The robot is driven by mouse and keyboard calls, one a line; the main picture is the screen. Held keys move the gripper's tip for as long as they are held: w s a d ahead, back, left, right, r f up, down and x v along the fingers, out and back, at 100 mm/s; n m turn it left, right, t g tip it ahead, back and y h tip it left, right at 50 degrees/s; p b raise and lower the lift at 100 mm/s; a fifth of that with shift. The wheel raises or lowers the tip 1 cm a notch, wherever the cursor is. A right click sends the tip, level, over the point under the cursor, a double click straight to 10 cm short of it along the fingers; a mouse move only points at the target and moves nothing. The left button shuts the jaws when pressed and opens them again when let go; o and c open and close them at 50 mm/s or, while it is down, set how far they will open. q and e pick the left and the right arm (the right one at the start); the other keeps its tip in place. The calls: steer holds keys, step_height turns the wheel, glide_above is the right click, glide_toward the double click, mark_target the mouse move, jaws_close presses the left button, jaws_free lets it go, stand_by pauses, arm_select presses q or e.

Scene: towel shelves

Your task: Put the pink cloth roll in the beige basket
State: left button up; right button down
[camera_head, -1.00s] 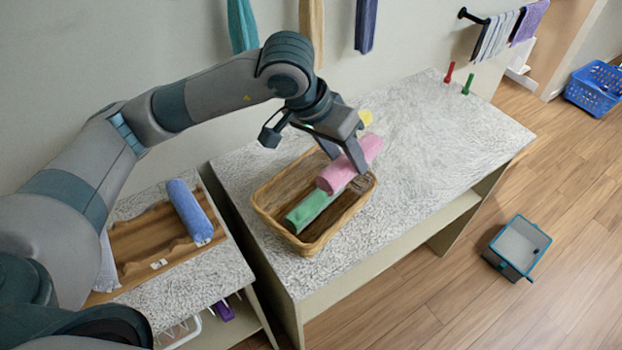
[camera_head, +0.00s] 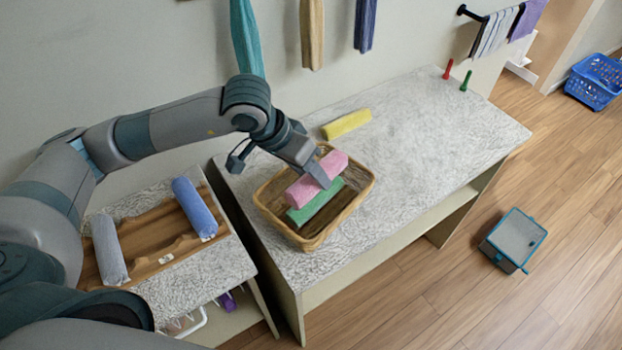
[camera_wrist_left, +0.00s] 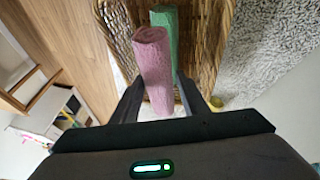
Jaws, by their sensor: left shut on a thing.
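The pink cloth roll (camera_head: 304,187) is between the fingers of my left gripper (camera_head: 322,168), over the beige basket (camera_head: 371,190). The gripper is shut on the roll, which also shows in the left wrist view (camera_wrist_left: 152,60) between both fingers (camera_wrist_left: 158,92). A green cloth roll (camera_head: 316,203) lies inside the basket, beside and partly under the pink roll in the head view. I cannot tell whether the pink roll touches the green one. The basket's woven wall (camera_wrist_left: 205,50) shows around both rolls in the wrist view. My right gripper is not in view.
A yellow roll (camera_head: 346,123) lies on the speckled table behind the basket. Blue (camera_head: 194,207) and grey (camera_head: 109,249) rolls lie on a wooden tray at left. Red (camera_head: 447,69) and green (camera_head: 466,81) pegs stand at the back right. The table's right part is clear.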

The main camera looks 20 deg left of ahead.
arm_select(q)
steer(key=shift+f+p, duration=0.65)
steer(key=shift+f, duration=0.8)
steer(key=shift+f, duration=0.15)
steer(key=shift+f+b, duration=0.15)
steer(key=shift+b, duration=0.35)
steer(key=o, duration=1.1)
steer(key=shift+c, duration=0.2)
